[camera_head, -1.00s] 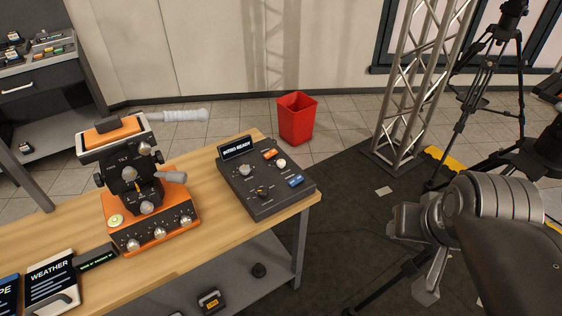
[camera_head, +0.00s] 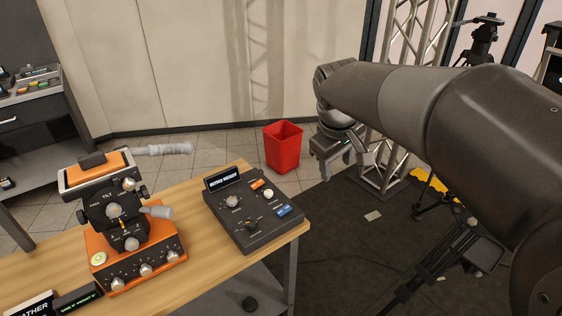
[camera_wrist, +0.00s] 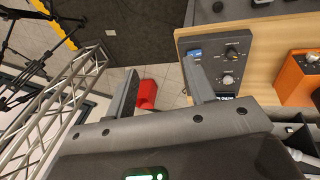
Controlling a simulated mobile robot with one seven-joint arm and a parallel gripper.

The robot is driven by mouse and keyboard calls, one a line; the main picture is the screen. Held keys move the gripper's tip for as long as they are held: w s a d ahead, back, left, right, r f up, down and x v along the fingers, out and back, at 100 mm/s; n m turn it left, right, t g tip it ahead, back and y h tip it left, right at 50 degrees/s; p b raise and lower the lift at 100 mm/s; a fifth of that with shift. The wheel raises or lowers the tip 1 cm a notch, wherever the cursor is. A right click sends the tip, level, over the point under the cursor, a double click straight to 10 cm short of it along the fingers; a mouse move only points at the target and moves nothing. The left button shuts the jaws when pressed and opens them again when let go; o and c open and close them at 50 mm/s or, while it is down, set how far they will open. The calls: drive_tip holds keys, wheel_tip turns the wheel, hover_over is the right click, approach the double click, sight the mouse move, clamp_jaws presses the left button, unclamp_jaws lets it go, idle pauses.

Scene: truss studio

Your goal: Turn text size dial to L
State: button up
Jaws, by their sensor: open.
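A dark grey control box (camera_head: 240,232) with a small screen (camera_head: 222,178) reading "INTRO READY" sits at the right end of the wooden table. It carries a silver dial (camera_head: 232,201), a dark dial with a yellowish mark (camera_head: 251,225) and a pale round knob (camera_head: 268,193). The dial lettering is too small to read, so I cannot tell which one is text size. My gripper (camera_head: 346,166) is open and empty, right of the box and apart from it. The wrist view shows the box (camera_wrist: 208,74) behind the right finger, with the dark dial (camera_wrist: 232,52) and silver dial (camera_wrist: 228,80).
An orange-based tilt device (camera_head: 135,262) with handles stands left of the box on the wooden table (camera_head: 190,200). A red bin (camera_head: 283,147) stands on the floor behind. A metal truss (camera_head: 405,110) and tripods are at the right. Floor right of the table is open.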

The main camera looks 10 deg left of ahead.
drive_tip(key=w+a+f+n+g, duration=0.1)
drive_tip(key=w+a+f+n, duration=0.45)
drive_tip(key=w+a, duration=0.45)
drive_tip(key=n+g+y, duration=0.1)
drive_tip(key=n+g, duration=0.1)
drive_tip(key=n, duration=0.2)
hover_over(268, 192)
wheel_tip(268, 192, down, 11)
drive_tip(key=shift+m, duration=0.25)
wheel_tip(268, 192, down, 10)
drive_tip(key=shift+f, duration=0.1)
drive_tip(key=c, duration=1)
drive_tip(key=shift+o, duration=0.2)
